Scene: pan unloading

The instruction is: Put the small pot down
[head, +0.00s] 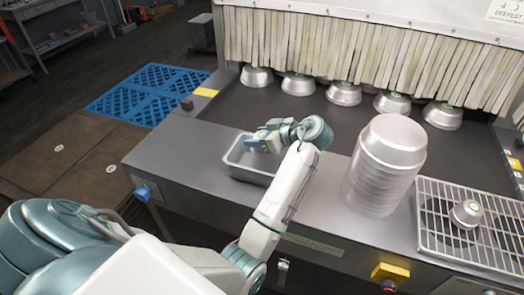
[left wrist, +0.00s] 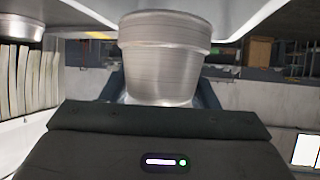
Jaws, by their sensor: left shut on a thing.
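My left gripper (head: 265,141) is over the grey rectangular tray (head: 238,170) on the steel counter. In the left wrist view the small pot (left wrist: 163,78), metallic and tapered with a raised band, sits between the dark fingers, and the gripper is shut on it. Its narrow end is towards the gripper. In the head view I cannot clearly make out the held pot, nor whether it touches the tray. My right gripper is not in view.
A tall stack of metal pots (head: 385,170) stands right of my arm. A wire rack (head: 485,250) at the right bears a small metal pot (head: 466,213). Several pots (head: 344,92) stand along the strip curtain (head: 330,45). The dark surface before them has free room.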

